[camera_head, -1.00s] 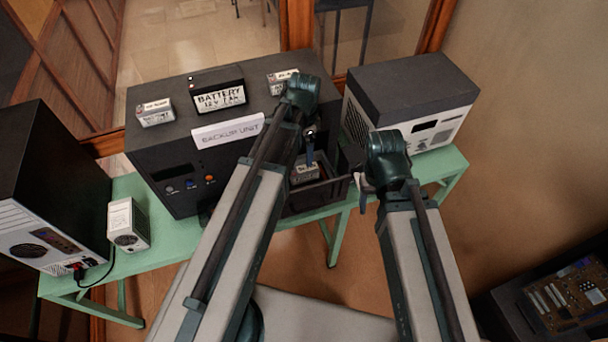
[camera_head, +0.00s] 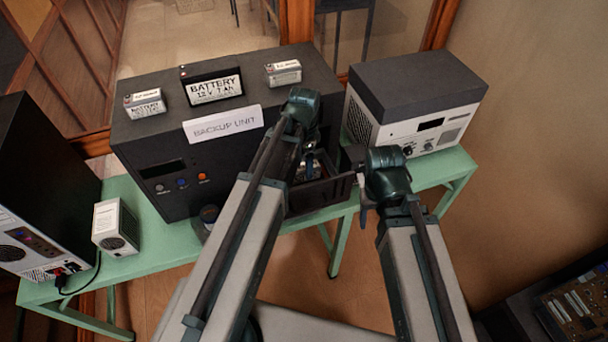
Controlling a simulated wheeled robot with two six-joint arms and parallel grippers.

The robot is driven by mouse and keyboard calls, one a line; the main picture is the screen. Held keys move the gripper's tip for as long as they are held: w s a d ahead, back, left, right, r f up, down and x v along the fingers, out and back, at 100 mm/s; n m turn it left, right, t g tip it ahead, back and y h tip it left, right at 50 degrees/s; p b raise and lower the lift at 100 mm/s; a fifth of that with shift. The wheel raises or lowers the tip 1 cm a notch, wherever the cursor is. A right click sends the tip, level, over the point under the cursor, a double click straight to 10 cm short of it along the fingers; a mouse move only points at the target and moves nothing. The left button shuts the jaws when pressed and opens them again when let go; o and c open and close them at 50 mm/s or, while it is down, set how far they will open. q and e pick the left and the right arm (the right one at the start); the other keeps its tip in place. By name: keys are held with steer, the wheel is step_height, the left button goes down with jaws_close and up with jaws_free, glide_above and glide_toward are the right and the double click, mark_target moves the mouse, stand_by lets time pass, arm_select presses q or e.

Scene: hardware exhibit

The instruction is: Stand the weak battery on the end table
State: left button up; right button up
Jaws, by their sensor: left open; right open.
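Three batteries stand on the black backup unit (camera_head: 165,150): a small one at left (camera_head: 145,104), a larger black one labelled 12V (camera_head: 212,86) and a small one at right (camera_head: 283,73). A drawer (camera_head: 325,193) is out at the unit's front. My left gripper (camera_head: 311,166) is open and points down into the drawer; its arm and wrist cover much of it. A light battery in the drawer is mostly hidden, so contact cannot be told. My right gripper (camera_head: 364,196) is open beside the drawer's right end. I cannot tell which battery is weak or pick out an end table.
The unit stands on a green bench (camera_head: 150,262). A black computer case (camera_head: 45,190) and a small white box (camera_head: 115,228) are at left. A grey-topped white device (camera_head: 415,100) is at right. A dark case with a circuit board (camera_head: 575,300) is at lower right.

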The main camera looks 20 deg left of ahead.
mark_target(304, 166)
arm_select(q)
step_height(304, 166, down, 3)
steer(key=shift+w+a+f+b, duration=0.1)
steer(key=shift+w+f+b, duration=0.1)
steer(key=shift+b, duration=1.05)
steer(key=shift+s+r, duration=0.1)
jaws_close()
